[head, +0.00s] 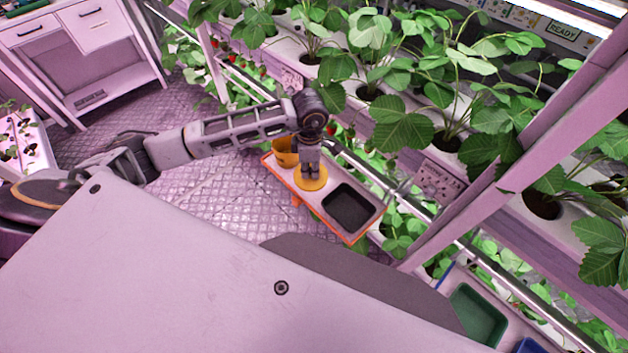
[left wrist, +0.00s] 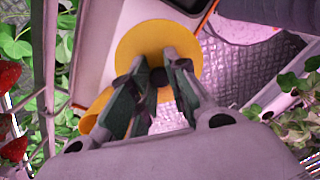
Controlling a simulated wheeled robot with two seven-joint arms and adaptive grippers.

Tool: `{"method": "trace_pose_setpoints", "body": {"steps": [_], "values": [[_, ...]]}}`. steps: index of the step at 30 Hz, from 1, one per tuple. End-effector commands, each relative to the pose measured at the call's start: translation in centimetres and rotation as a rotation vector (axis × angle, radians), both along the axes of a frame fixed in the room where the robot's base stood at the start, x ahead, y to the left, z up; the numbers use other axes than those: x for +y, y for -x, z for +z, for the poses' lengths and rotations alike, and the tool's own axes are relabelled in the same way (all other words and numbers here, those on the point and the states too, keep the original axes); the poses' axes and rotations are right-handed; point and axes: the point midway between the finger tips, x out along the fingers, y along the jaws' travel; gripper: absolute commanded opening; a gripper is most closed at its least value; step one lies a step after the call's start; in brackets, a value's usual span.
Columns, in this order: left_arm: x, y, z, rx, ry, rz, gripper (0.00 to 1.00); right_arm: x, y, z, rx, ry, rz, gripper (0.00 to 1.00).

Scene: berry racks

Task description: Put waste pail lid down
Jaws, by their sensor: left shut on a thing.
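The waste pail lid is a round yellow disc with a dark knob, in the middle of the head view (head: 318,184) and at the top of the left wrist view (left wrist: 140,42). My left gripper (head: 311,175) points down over the lid and is shut on its knob, which shows between the fingertips in the left wrist view (left wrist: 158,77). The lid is over the light tray with an orange rim (head: 357,236); I cannot tell whether it touches the tray. The yellow waste pail (head: 285,152) is just behind and left of the lid, partly hidden by my arm. My right gripper is not in view.
A black bin (head: 349,208) sits in the tray, right of the lid. Racks of strawberry plants (head: 404,122) run close along the right side. A green bin (head: 478,315) is at the lower right. Open floor (head: 215,205) lies left of the tray.

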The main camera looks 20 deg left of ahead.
Motion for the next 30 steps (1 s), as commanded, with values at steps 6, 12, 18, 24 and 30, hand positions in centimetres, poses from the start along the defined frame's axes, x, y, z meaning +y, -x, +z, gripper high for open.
{"method": "trace_pose_setpoints", "body": {"steps": [6, 12, 18, 24, 30], "values": [[-0.9, -1.0, 0.4, 0.006, 0.003, 0.192, 0.0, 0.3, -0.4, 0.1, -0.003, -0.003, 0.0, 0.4], [-0.6, -2.0, 0.8, 0.009, 0.004, 0.379, 0.0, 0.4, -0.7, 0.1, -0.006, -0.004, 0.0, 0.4], [-0.2, -2.6, 1.0, 0.014, 0.006, 0.563, 0.0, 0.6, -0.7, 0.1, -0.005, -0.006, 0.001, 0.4], [0.2, -3.1, 1.0, 0.016, 0.01, 0.741, 0.0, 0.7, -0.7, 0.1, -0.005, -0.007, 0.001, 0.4], [0.4, -3.3, 1.0, 0.018, 0.014, 0.914, 0.0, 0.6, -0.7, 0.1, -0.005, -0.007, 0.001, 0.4]]}}
